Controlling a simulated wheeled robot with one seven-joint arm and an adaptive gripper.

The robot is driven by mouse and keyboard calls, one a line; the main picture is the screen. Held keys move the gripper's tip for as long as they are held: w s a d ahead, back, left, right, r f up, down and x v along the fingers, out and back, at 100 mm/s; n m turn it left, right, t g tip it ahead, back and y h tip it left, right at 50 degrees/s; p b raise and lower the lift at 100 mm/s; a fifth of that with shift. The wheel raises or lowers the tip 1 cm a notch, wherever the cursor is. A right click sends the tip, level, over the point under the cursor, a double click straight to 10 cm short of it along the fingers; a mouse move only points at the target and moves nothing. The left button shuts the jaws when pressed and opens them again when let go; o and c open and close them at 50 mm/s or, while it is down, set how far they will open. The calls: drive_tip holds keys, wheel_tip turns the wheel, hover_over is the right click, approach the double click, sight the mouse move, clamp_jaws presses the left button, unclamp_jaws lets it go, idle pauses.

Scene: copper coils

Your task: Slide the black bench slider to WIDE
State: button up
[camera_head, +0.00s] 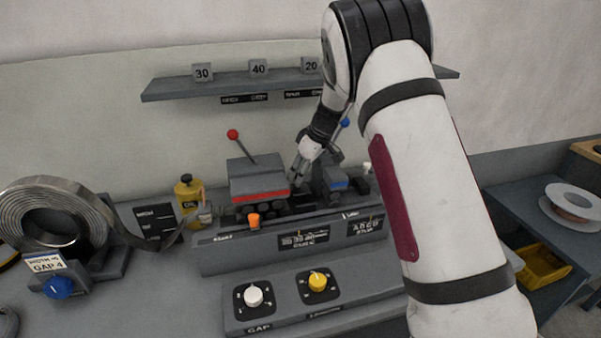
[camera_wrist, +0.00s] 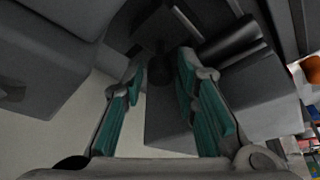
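My gripper (camera_head: 298,182) reaches down into the gap between the red-striped block (camera_head: 258,180) and the blue-striped block (camera_head: 335,180) on the bench machine. In the wrist view my gripper (camera_wrist: 162,74) shows two teal-padded fingers standing apart. A dark knob-like piece (camera_wrist: 160,76) lies between and just beyond the fingertips; it may be the black bench slider, but I cannot tell for sure. Whether the fingers touch it is unclear. In the head view the slider is not clearly visible, and no WIDE mark is readable.
Red (camera_head: 233,134) and blue (camera_head: 345,122) ball levers rise behind the blocks. An orange knob (camera_head: 253,220) is at the front left. White (camera_head: 253,296) and yellow (camera_head: 318,282) dials are on the front panel. A yellow oil can (camera_head: 188,195) and metal coil (camera_head: 50,222) stand left.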

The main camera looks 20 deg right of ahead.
clamp_jaws()
drive_tip(key=w+b, duration=0.2)
drive_tip(key=shift+w+f+b, duration=0.15)
drive_tip(key=shift+w+b, duration=0.05)
drive_tip(key=shift+b, duration=0.15)
drive_tip(key=shift+w+r, duration=0.1)
drive_tip(key=shift+r, duration=0.1)
unclamp_jaws()
